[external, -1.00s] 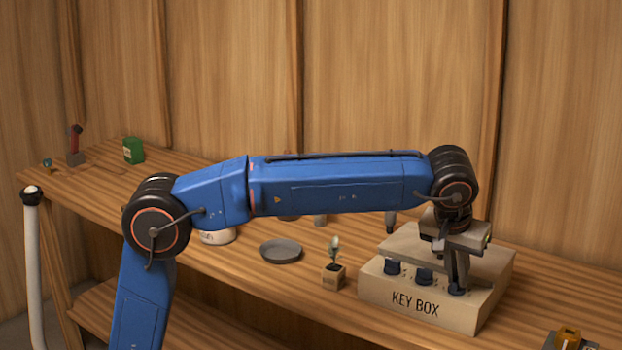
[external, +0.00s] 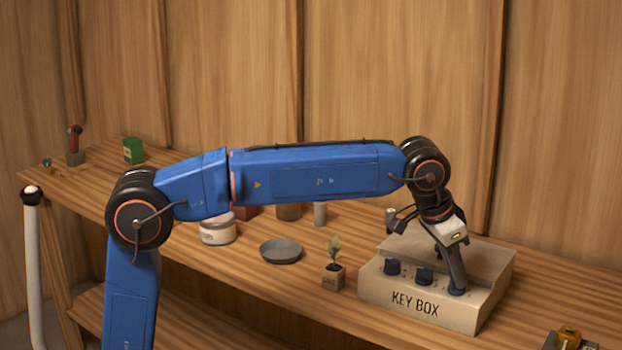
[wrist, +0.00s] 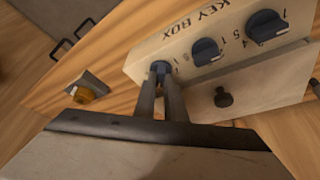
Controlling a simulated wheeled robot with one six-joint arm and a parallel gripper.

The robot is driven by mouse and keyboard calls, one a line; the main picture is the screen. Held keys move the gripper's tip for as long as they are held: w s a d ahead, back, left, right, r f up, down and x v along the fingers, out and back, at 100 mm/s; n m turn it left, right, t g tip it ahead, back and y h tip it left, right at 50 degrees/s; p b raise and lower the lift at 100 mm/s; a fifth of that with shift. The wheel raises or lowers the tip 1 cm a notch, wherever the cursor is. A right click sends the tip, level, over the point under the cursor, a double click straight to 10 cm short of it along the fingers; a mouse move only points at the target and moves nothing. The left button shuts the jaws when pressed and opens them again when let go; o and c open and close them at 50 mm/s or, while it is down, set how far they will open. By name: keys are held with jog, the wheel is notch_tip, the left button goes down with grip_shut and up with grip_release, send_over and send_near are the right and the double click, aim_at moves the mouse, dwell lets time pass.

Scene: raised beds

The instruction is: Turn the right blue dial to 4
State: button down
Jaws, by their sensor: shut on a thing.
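The key box (external: 415,307) is a beige box with a sloped front, and three dark blue dials stand in a row on it. The left dial (external: 392,267) and the middle dial (external: 425,276) are free. My gripper (external: 458,287) is shut on the right blue dial (wrist: 160,67), which is at the left of the row in the wrist view. The fingers hide most of this dial and its numbers, so its setting cannot be read. In the wrist view, the middle dial (wrist: 206,51) and the left dial (wrist: 265,25) show some numbers beside them.
A dark knob (wrist: 223,97) stands on the box's upper panel. A yellow-topped item (external: 567,338) sits at the lower right. A small potted plant (external: 333,270) and a grey dish (external: 281,251) stand left of the box on the wooden bench (external: 300,293).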

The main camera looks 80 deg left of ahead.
jog(key=shift+m, duration=0.5)
jog(key=c, duration=1.8)
grip_release()
jog(key=v, duration=1.7)
jog(key=shift+a+r, duration=0.3)
jog(key=shift+s, duration=0.15)
